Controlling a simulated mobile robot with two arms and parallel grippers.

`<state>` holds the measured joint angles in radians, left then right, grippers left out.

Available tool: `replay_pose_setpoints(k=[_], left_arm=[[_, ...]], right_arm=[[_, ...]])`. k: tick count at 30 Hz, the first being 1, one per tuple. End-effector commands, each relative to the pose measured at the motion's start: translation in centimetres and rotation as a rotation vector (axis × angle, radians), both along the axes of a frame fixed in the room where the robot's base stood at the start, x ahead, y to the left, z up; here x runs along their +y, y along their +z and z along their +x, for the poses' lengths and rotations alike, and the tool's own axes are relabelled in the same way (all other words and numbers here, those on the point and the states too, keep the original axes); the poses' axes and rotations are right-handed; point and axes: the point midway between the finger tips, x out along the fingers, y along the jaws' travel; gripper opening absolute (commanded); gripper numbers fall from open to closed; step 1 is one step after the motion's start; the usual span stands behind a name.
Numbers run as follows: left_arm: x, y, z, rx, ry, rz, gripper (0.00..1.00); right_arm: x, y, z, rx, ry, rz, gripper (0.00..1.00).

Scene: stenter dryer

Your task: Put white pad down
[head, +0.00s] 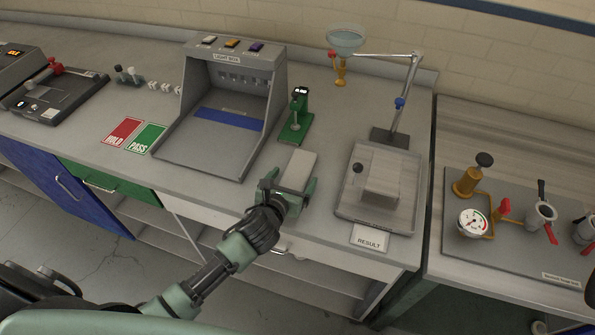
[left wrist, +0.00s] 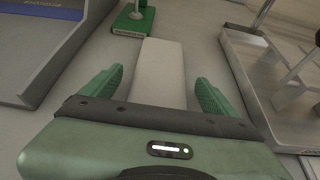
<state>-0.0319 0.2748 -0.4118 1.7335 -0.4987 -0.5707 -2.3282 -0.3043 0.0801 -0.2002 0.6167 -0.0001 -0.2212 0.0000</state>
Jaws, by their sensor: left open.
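The white pad (head: 298,169) is a pale, flat oblong block on the grey bench, between the light box and the metal tray. It also shows in the left wrist view (left wrist: 160,75), lying lengthwise between my fingers. My left gripper (head: 288,184) is open, with one green finger on each side of the pad's near part. In the left wrist view the left gripper (left wrist: 158,90) shows gaps between both fingers and the pad. The pad's near end is hidden behind the gripper body. My right gripper is not in view.
The light box (head: 235,59) stands to the left, and a green gauge stand (head: 296,117) is just behind the pad. The metal tray (head: 345,205) with a block is on the right.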

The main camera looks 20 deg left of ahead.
Motion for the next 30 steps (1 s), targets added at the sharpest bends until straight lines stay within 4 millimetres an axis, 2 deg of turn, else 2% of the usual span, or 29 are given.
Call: replay_pose_setpoints(k=[7, 12, 15, 23, 26, 30], left_arm=[[0.0, -0.1, 0.2, 0.000, -0.001, 0.000, 0.89], [0.0, -0.1, 0.1, 0.000, -0.001, -0.001, 0.42], [0.0, -0.1, 0.1, 0.000, -0.001, -0.001, 0.18], [0.0, 0.1, 0.1, 0.000, -0.001, 0.000, 0.18], [0.0, 0.7, 0.2, -0.003, -0.002, -0.001, 0.18], [0.0, 2.6, 0.2, -0.005, -0.002, 0.001, 0.18]], right_arm=[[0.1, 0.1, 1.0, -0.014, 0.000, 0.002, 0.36], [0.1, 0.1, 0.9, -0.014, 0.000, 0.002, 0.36], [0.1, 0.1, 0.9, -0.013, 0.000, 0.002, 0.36], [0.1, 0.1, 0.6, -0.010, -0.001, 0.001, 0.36], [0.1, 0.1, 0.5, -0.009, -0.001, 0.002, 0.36], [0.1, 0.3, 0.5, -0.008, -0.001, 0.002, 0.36]])
